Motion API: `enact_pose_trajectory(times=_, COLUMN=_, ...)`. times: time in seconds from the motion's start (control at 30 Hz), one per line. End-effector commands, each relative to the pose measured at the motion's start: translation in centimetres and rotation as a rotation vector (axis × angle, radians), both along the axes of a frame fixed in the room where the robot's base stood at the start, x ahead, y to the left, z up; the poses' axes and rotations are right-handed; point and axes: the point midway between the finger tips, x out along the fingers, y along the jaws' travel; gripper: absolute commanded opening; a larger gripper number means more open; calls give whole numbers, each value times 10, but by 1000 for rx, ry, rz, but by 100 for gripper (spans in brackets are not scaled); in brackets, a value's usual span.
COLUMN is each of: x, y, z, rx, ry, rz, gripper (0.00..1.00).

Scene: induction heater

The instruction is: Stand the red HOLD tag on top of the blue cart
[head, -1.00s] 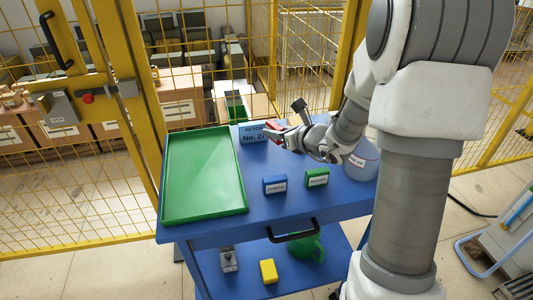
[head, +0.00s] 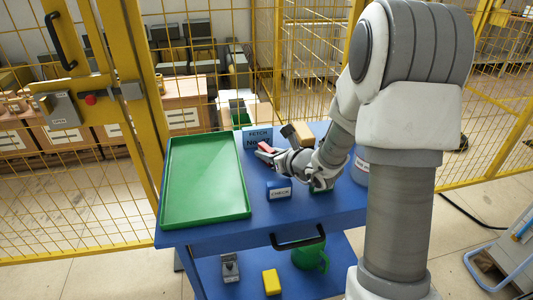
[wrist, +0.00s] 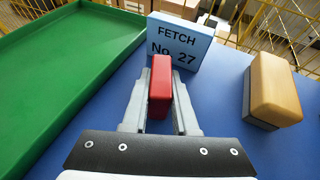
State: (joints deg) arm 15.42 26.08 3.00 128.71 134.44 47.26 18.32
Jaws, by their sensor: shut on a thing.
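My gripper (wrist: 160,90) is shut on the red tag (wrist: 160,80), one finger on each side of it. In the head view the tag (head: 265,147) shows as a small red piece at my fingertips, low over the back of the blue cart's top (head: 306,216). No lettering on the tag shows. I cannot tell whether its bottom edge touches the cart.
A blue FETCH No. 27 sign (wrist: 180,42) stands just beyond the tag. A tan block (wrist: 272,90) is to the right and a green tray (wrist: 62,65) to the left. A blue CHECK block (head: 278,190) stands nearer the front.

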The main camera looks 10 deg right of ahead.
Motion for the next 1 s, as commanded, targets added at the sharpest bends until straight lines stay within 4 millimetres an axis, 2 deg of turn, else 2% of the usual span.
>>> enact_pose_trajectory(times=0.03, x=0, y=0, z=-2, rx=0, ry=0, rz=0, gripper=28)
enact_pose_trajectory(times=0.2, x=0, y=0, z=-1, rx=0, ry=0, rz=0, gripper=57)
enact_pose_trajectory(times=0.6, x=0, y=0, z=5, rx=0, ry=0, rz=0, gripper=57)
enact_pose_trajectory(times=0.77, x=-25, y=-12, z=17, rx=-1, ry=-1, rz=-4, gripper=57)
enact_pose_trajectory(times=1.0, x=-70, y=-31, z=37, rx=-2, ry=-2, rz=-3, gripper=57)
